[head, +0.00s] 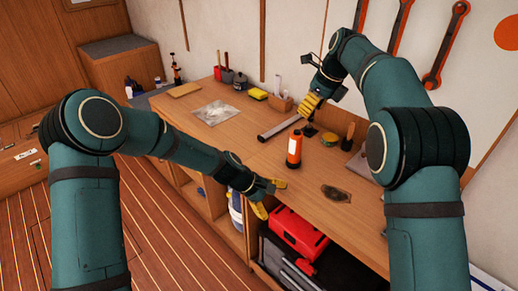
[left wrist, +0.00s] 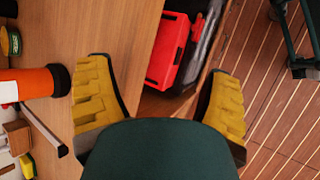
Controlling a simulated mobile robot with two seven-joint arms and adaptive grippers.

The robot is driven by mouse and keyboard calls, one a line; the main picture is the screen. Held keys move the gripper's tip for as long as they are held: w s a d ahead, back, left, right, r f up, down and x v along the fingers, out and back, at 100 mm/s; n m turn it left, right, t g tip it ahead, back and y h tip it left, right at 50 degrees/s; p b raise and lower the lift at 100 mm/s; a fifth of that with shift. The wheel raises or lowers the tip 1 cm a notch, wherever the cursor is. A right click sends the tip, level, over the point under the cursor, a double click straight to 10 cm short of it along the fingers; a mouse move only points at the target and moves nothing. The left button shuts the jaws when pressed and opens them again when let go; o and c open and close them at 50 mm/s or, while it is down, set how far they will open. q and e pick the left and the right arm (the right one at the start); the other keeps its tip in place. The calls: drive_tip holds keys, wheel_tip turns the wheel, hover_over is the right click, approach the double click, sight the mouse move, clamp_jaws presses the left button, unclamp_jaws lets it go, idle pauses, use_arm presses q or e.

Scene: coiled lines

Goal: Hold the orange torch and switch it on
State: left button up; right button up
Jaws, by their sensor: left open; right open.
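The orange torch (head: 294,150) stands upright on the wooden bench, with a dark end and a pale band on its body. It also shows at the left edge of the left wrist view (left wrist: 32,84), partly cut off. My left gripper (head: 269,198) is open and empty at the bench's front edge, nearer the camera than the torch and apart from it. Its two yellow fingers show wide apart in the left wrist view (left wrist: 163,98). My right gripper (head: 323,99) is open above the back of the bench, behind the torch. I cannot tell which side the torch's switch is on.
A grey tube (head: 279,127) lies behind the torch. A small round tin (head: 329,139) and a dark flat item (head: 335,194) lie to its right. A red toolbox (head: 299,232) sits below the bench front. Bare bench top (head: 228,143) lies left of the torch.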

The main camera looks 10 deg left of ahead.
use_arm(q)
drive_tip(key=w+a+r+n+t+h, duration=0.1)
drive_tip(key=w+a+r+n+h, duration=0.25)
drive_tip(key=w+n, duration=0.4)
drive_tip(key=n+t, duration=0.3)
drive_tip(key=n, duration=0.2)
approach(289, 154)
drive_tip(key=shift+s+a+f+m+h, duration=0.15)
drive_tip(key=shift+a+h, duration=0.1)
drive_tip(key=shift+a, duration=0.15)
drive_tip(key=shift+a+f+m+h, duration=0.1)
drive_tip(key=shift+a+f+h, duration=0.1)
drive_tip(key=shift+a, duration=0.2)
drive_tip(key=shift+r, duration=0.15)
drive_tip(key=x, duration=1.3)
drive_tip(key=shift+d, duration=0.3)
clamp_jaws()
use_arm(e)
clamp_jaws()
